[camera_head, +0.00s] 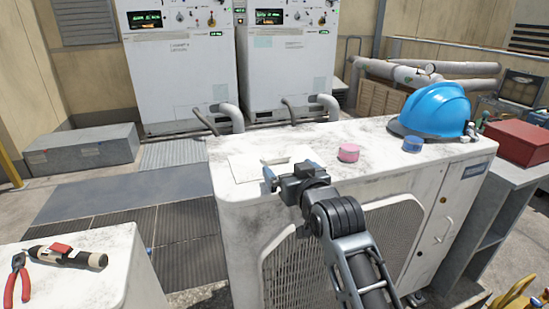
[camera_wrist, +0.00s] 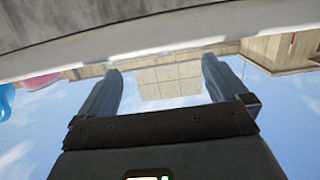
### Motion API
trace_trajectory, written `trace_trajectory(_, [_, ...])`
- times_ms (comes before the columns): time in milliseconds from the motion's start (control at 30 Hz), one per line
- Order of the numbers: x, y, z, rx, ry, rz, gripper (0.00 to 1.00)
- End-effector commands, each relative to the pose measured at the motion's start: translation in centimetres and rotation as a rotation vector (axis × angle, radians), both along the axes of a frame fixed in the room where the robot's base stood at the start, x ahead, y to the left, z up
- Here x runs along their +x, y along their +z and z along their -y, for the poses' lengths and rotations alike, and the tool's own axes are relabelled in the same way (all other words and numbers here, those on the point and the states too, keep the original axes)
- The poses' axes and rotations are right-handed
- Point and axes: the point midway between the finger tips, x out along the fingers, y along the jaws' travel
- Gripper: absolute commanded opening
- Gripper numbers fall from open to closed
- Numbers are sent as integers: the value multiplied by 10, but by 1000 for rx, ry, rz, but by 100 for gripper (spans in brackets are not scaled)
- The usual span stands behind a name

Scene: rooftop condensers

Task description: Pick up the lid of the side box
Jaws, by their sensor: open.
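A flat white plate (camera_head: 245,168), which may be the lid, lies on the worn white top of the condenser unit (camera_head: 375,150). It is pale on pale, so its outline is hard to make out, and a darker patch shows along its far side. My gripper (camera_head: 291,172) is just right of the plate, low over the unit's top, and hides part of it. In the wrist view my gripper (camera_wrist: 160,85) has its two fingers wide apart with nothing between them. The wrist picture looks upside down, with a pale surface edge along its top.
A pink roll (camera_head: 348,153), a blue roll (camera_head: 412,144) and a blue hard hat (camera_head: 436,110) stand right of my gripper. A red box (camera_head: 517,142) is farther right. Red-handled pliers (camera_head: 17,281) and a dark tool (camera_head: 68,255) lie on a white surface at lower left.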

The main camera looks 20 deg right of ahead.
Motion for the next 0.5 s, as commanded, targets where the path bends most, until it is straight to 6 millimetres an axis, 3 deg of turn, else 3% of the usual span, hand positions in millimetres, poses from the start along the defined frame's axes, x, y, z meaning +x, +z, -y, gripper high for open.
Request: trace_trajectory(500, [45, -3, 0, 1, 0, -2, 100])
